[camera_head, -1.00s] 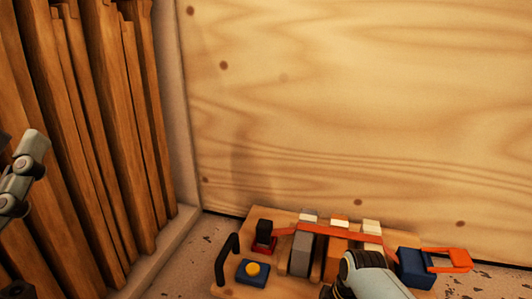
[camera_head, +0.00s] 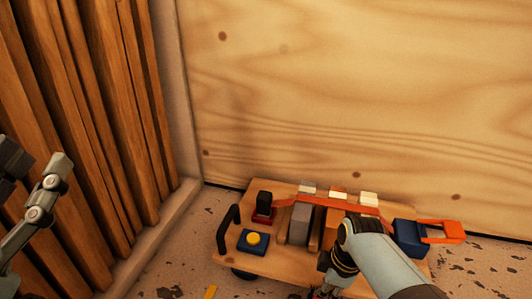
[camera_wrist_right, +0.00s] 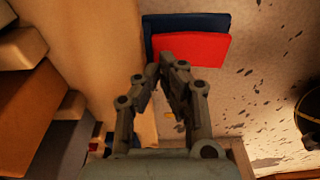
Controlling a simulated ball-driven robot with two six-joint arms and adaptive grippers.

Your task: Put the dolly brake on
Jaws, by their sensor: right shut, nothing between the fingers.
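The dolly (camera_head: 285,262) is a wooden board on the floor against the plywood wall, with a dark caster (camera_head: 243,273) under its front left. My right gripper (camera_head: 322,291) reaches down at the dolly's front edge, its fingers mostly cut off by the frame. In the right wrist view the right gripper (camera_wrist_right: 165,70) is shut and empty, its tips just below a red plate (camera_wrist_right: 190,48) and a blue plate (camera_wrist_right: 187,24). The red plate may be the brake pedal; I cannot tell if it is touched. The left gripper (camera_head: 12,158) is only partly visible at the left edge.
On the dolly stand upright blocks (camera_head: 301,223) under an orange strap (camera_head: 340,206), a black handle (camera_head: 228,228), a blue box with a yellow button (camera_head: 252,242), and a blue box with orange handle (camera_head: 410,238). Wooden slats (camera_head: 90,120) line the left. Speckled floor (camera_head: 200,222) is free at left.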

